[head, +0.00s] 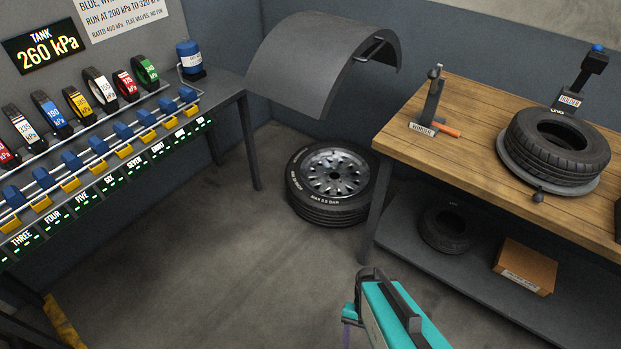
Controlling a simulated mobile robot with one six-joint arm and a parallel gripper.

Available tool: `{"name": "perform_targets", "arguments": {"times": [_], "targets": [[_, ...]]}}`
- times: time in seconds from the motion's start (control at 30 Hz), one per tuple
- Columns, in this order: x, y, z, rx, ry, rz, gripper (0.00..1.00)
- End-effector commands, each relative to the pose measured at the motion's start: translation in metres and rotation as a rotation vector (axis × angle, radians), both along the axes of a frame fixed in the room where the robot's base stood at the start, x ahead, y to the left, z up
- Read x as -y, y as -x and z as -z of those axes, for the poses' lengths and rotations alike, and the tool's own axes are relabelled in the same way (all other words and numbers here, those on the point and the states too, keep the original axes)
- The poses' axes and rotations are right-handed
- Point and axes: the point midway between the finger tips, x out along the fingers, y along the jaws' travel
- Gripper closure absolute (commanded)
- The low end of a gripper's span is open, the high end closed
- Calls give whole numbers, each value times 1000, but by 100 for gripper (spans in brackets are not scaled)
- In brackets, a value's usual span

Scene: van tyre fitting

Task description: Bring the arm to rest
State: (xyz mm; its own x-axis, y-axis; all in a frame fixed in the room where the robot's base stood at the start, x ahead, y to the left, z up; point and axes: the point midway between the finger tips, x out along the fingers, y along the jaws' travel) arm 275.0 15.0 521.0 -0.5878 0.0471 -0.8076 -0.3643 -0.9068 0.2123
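A teal and dark grey part, which looks like part of my own arm, rises from the bottom edge right of centre in the head view, over bare floor. A small purple piece shows at its left side. I can make out no gripper fingers in this view. The part stands apart from the workbench (470,150) and from the wheel (337,185) on the floor, as far as this view shows.
A curved grey wheel arch (310,65) overhangs the wheel. The bench carries a tyre (558,145) and a dark tool stand (432,100); its lower shelf (460,270) holds another tyre and a cardboard box (525,266). Floor (220,260) between is clear.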

Motion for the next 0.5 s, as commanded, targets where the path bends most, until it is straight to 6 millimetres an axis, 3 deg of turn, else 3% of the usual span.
{"name": "perform_targets", "arguments": {"times": [0.3, 0.5], "targets": [[13, -21, 11, 127, -148, -323, 37], [16, -23, 12, 140, -193, -397, 37]]}}
